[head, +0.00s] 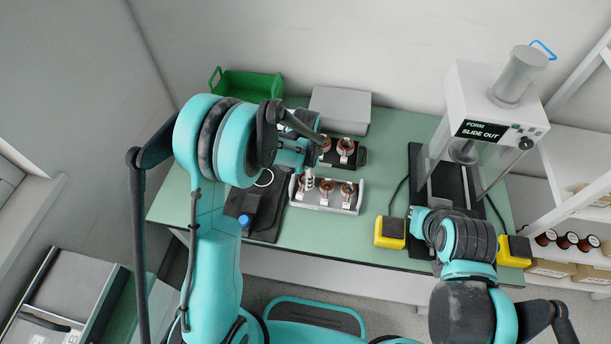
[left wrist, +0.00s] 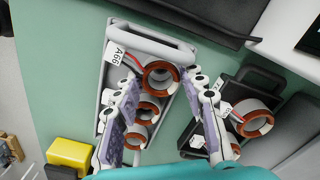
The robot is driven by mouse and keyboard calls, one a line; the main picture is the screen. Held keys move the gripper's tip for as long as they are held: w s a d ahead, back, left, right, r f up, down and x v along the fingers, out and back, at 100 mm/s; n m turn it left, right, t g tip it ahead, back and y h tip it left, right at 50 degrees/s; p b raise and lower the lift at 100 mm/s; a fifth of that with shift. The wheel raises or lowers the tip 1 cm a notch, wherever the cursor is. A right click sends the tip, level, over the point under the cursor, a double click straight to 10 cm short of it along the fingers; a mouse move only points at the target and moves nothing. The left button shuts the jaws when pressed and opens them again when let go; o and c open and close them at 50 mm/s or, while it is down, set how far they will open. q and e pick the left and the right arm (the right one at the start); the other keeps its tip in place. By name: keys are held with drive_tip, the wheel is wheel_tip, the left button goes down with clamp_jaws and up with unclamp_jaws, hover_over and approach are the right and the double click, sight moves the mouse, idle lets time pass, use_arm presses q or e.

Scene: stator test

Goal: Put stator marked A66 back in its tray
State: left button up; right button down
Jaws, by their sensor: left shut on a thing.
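In the left wrist view, the stator marked A66 (left wrist: 160,76), a ring with copper windings and a white tag (left wrist: 118,56), is between the fingertips of my left gripper (left wrist: 163,88). My left gripper is shut on it, at the handle end of the grey tray (left wrist: 150,36). Whether the stator touches the tray floor I cannot tell. Other stators (left wrist: 147,110) sit in a row in that tray. In the head view, my left gripper (head: 308,180) is over the left end of the grey tray (head: 325,207). My right arm shows at the right; its fingers are hidden.
A black tray (head: 361,157) with stators stands just behind the grey tray. A green bin (head: 250,85) and a grey box (head: 340,103) are at the back. A press (head: 490,110) with yellow button boxes (head: 390,232) stands at the right.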

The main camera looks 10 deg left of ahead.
use_arm(q)
drive_tip(key=shift+f+b, duration=0.6)
drive_tip(key=shift+f, duration=0.05)
idle(0.5)
drive_tip(key=o, duration=1.2)
drive_tip(key=shift+r, duration=0.2)
drive_tip(key=shift+r+p, duration=1.6)
drive_tip(key=shift+r, duration=0.8)
drive_tip(key=o, duration=0.6)
drive_tip(key=shift+c, duration=0.2)
